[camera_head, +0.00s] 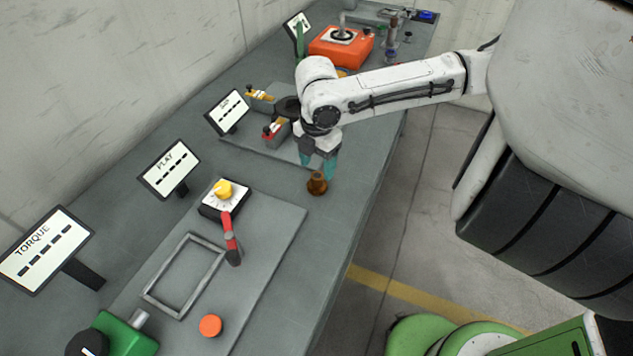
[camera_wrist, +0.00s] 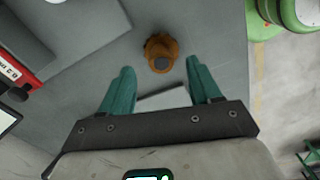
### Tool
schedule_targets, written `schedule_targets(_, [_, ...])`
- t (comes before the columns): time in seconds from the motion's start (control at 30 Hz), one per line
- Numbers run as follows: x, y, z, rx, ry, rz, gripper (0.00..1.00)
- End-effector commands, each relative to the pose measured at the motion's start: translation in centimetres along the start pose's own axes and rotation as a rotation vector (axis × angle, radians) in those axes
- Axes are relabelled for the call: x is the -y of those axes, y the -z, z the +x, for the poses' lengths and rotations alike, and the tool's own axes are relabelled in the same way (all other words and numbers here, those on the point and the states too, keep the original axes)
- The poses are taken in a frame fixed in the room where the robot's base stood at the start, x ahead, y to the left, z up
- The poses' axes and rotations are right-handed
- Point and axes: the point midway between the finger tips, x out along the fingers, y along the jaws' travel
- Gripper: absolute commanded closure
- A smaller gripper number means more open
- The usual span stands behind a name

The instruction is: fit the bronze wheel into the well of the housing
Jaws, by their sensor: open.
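The bronze wheel (camera_head: 317,183) is a small bronze-brown piece standing on the bare grey bench, near its right edge. I cannot tell for sure which part is the housing; a dark part (camera_head: 287,107) stands beside my arm, partly hidden.
Red and yellow clamps (camera_head: 272,129) stand near the dark part. An orange box (camera_head: 340,45) is at the far end. The near plate holds a yellow knob (camera_head: 223,190), a red handle (camera_head: 229,235) and a grey frame (camera_head: 183,275). Signs (camera_head: 168,170) line the wall side.

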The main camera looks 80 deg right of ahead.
Motion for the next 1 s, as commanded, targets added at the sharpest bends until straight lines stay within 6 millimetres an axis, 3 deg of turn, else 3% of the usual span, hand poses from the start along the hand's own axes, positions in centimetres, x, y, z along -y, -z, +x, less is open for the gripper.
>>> schedule_targets(0.23, [0.1,0.2,3.4,-0.002,0.001,0.0,0.37])
schedule_targets(0.57, [0.1,0.2,4.1,0.0,0.001,-0.002,0.37])
schedule_targets(1.0, [0.1,0.2,4.1,0.0,0.001,-0.001,0.79])
